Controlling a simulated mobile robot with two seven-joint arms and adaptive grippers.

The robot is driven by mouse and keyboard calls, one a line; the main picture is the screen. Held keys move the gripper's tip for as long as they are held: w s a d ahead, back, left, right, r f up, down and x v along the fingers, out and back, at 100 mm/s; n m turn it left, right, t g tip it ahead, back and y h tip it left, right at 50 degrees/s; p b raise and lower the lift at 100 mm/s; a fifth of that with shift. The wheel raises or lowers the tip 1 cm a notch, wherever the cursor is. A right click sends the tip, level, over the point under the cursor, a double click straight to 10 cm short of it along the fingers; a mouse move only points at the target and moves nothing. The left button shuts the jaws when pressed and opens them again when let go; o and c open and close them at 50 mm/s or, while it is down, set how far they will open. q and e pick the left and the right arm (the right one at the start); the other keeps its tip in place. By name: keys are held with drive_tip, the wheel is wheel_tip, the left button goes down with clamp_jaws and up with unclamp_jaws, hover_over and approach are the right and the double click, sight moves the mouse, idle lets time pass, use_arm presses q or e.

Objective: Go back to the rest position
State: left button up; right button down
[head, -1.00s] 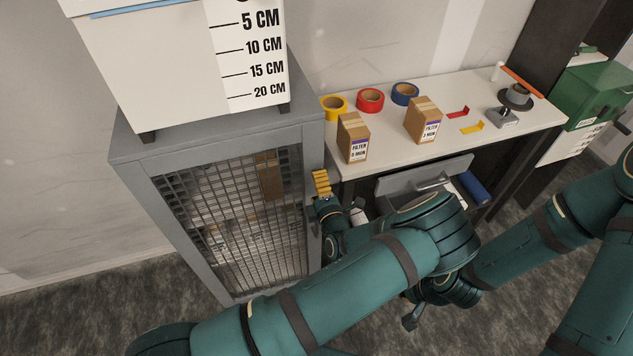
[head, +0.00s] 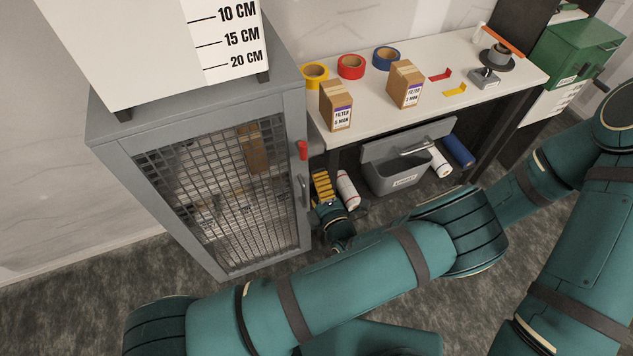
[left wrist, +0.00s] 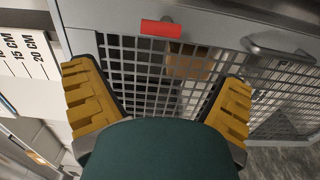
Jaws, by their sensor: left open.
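My left gripper (head: 322,188) is in front of the right side of the mesh cabinet, low beside the bench. Its yellow-padded fingers also show in the left wrist view (left wrist: 160,100), spread wide with nothing between them. The grey cabinet (head: 200,90) has a closed mesh door with a red latch (head: 302,150) and a grey handle (head: 304,190). In the left wrist view the red latch (left wrist: 161,28) lies ahead of the fingers, apart from them. My right gripper cannot be made out; it is not visible in the head view.
The white bench (head: 450,65) holds two filter boxes (head: 336,105), tape rolls (head: 351,66) and a stand (head: 486,76). A green box (head: 577,55) stands at the far right.

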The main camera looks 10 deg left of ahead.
use_arm(q)
drive_tip(key=s+a+f+n+g+y+b, duration=0.2)
drive_tip(key=s+a+f+n+g+b, duration=0.1)
drive_tip(key=s+a+f+n+g, duration=0.75)
drive_tip(key=s+d+f+n+g+h+b, duration=0.25)
drive_tip(key=s+d+n+g+h, duration=0.3)
drive_tip(key=n, duration=0.45)
drive_tip(key=s+d+f+n+g+h+b, duration=0.1)
drive_tip(key=s+d+f+n+g+h, duration=0.35)
drive_tip(key=s+n, duration=0.4)
drive_tip(key=w+r+n+t+h+b, duration=0.2)
drive_tip(key=w+n+t+h, duration=0.3)
drive_tip(key=w+n, duration=0.7)
drive_tip(key=n+t+b, duration=0.1)
drive_tip(key=n+t, duration=0.1)
drive_tip(key=n, duration=0.6)
drive_tip(key=shift+r+h, duration=0.25)
drive_tip(key=shift+h, duration=0.15)
drive_tip(key=shift+t, duration=0.25)
